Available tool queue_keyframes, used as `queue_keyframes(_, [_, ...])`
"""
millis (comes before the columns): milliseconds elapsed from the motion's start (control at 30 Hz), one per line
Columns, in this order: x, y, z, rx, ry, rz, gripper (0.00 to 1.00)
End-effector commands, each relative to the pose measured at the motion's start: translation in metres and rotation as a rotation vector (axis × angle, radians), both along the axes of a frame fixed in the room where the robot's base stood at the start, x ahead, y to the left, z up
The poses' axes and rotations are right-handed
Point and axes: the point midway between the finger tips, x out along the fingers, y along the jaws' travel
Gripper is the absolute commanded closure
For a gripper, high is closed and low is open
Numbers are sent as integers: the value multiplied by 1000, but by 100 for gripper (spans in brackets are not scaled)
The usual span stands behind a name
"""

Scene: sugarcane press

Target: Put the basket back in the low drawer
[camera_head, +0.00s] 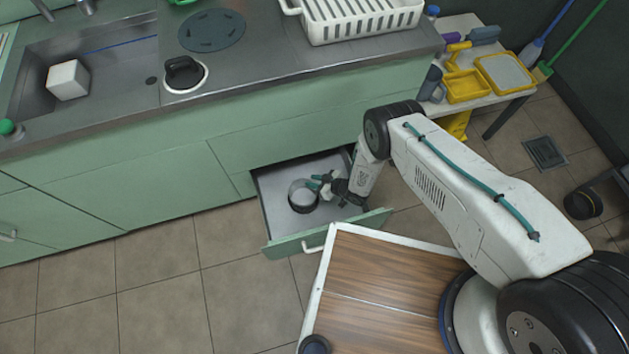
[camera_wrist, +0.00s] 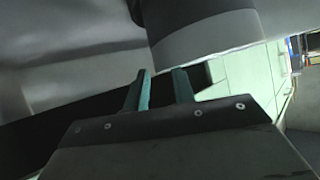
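The low drawer (camera_head: 282,237) is pulled open at the bottom of the green cabinet. A round basket (camera_head: 303,197), pale grey above with a dark band at its base, stands in the drawer and looks upright. My gripper (camera_head: 318,181) is down in the drawer, just right of the basket's rim. In the wrist view the two teal fingers of my gripper (camera_wrist: 163,80) are spread apart with nothing seen held between them. The basket (camera_wrist: 205,42) shows close beyond the fingertips; whether they touch it cannot be told.
The counter above holds a sink with a white cube (camera_head: 68,79), a black-handled lid (camera_head: 185,75) and a white dish rack (camera_head: 355,18). A side table (camera_head: 490,98) with yellow trays stands at the right. The tiled floor left of the drawer is clear.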

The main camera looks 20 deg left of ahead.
Motion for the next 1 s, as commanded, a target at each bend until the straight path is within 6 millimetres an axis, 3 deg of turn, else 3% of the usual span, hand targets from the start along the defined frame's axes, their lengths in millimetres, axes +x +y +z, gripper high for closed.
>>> queue_keyframes(167, [-2, -8, 6, -1, 2, -2, 75])
queue_keyframes(400, [-10, -43, 26, -1, 3, -4, 75])
queue_keyframes(600, [-14, -60, 37, 1, 0, -1, 75])
queue_keyframes(1000, [-14, -64, 40, -2, 2, -4, 75])
